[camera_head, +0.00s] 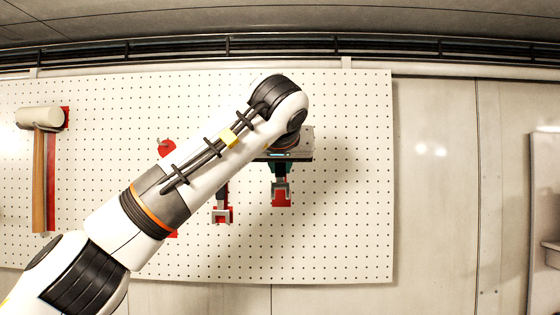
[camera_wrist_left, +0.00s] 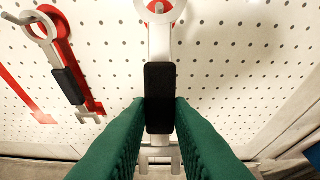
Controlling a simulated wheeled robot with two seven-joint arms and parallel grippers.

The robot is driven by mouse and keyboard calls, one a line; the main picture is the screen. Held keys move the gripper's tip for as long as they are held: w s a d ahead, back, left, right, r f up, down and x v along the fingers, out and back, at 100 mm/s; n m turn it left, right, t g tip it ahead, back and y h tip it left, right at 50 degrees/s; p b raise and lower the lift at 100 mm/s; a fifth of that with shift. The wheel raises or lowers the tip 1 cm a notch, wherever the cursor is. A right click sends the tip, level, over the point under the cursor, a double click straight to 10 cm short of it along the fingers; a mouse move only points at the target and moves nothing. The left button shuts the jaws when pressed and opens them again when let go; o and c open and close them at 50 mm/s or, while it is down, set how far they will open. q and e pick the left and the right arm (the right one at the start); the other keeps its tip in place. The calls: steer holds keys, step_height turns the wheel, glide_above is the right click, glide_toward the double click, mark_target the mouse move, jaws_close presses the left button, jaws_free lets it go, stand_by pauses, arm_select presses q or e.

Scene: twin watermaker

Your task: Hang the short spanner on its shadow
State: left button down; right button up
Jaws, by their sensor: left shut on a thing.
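My left gripper (camera_head: 281,167) is in front of the pegboard. It is shut on the short spanner (camera_head: 281,189), its green fingers either side of the black grip, as the left wrist view shows (camera_wrist_left: 160,98). The spanner hangs upright, its ring end up and its open jaw down. A red shadow (camera_head: 281,201) shows behind the jaw in the head view, and a bit of red shows behind the ring in the left wrist view. The gap between spanner and board cannot be told. My right gripper is out of view.
A second spanner (camera_head: 221,212) hangs to the left over its own red shadow, partly hidden by my arm; it also shows in the left wrist view (camera_wrist_left: 68,86). A mallet (camera_head: 39,170) hangs far left. The pegboard (camera_head: 345,200) is bare to the right.

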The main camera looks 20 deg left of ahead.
mark_target(280, 165)
arm_select(q)
steer(key=shift+w+a+f+p, duration=0.1)
steer(key=shift+w+a+p, duration=0.2)
steer(key=shift+w, duration=0.45)
steer(key=shift+w+a+p, duration=0.15)
steer(key=shift+w+p, duration=0.15)
steer(key=shift+w, duration=0.45)
steer(key=shift+a, duration=0.1)
steer(key=shift+w+f+p, duration=0.2)
steer(key=shift+w+p, duration=0.15)
steer(key=shift+p, duration=0.05)
steer(key=shift+w+a+f, duration=0.15)
steer(key=shift+w+f, duration=0.3)
steer(key=shift+s, duration=0.1)
steer(key=c, duration=1.2)
jaws_free()
